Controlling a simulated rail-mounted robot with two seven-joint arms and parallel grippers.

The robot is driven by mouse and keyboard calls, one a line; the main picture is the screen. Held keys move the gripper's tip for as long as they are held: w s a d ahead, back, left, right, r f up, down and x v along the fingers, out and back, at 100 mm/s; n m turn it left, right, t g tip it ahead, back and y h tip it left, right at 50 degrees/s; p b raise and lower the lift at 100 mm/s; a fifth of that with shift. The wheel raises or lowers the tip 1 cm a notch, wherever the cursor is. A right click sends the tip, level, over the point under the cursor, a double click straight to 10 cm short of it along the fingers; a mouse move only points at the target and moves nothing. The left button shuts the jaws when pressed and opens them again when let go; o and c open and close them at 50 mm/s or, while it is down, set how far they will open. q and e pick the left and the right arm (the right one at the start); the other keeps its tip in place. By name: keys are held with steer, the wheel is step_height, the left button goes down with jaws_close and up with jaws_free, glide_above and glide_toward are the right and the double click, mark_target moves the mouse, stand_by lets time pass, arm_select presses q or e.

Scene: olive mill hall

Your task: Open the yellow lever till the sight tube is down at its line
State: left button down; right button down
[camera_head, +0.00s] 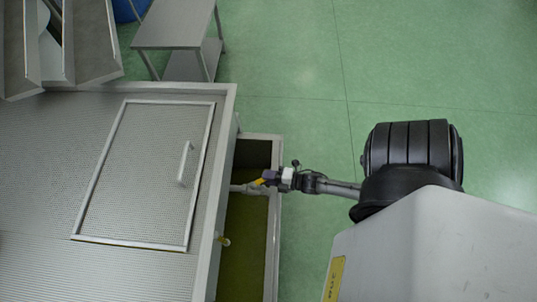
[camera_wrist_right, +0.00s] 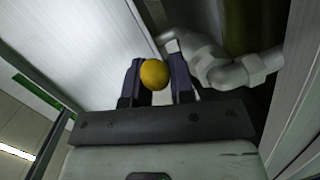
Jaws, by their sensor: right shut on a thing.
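The yellow lever (camera_head: 260,181) is a small yellow piece at a pipe on the machine's side, over the trough. In the right wrist view its rounded yellow end (camera_wrist_right: 154,74) sits between the two fingers. My right gripper (camera_head: 270,177) is shut on it; it also shows in the right wrist view (camera_wrist_right: 157,78). A pale pipe with an elbow (camera_wrist_right: 228,70) is just beyond the fingers. The sight tube cannot be made out in either view. My left gripper is not in view.
A steel machine top with a perforated, handled lid (camera_head: 145,170) fills the left. A narrow trough (camera_head: 277,235) with dark green contents runs along its side. A steel bench (camera_head: 175,28) and blue container (camera_head: 128,9) stand at the back. Green floor on the right is clear.

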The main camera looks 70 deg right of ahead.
steer(key=c, duration=1.2)
jaws_free()
steer(key=shift+o, duration=0.5)
steer(key=shift+s, duration=0.1)
steer(key=v, duration=1.3)
steer(key=shift+s, duration=0.3)
steer(key=shift+r, duration=0.1)
steer(key=shift+c, duration=0.2)
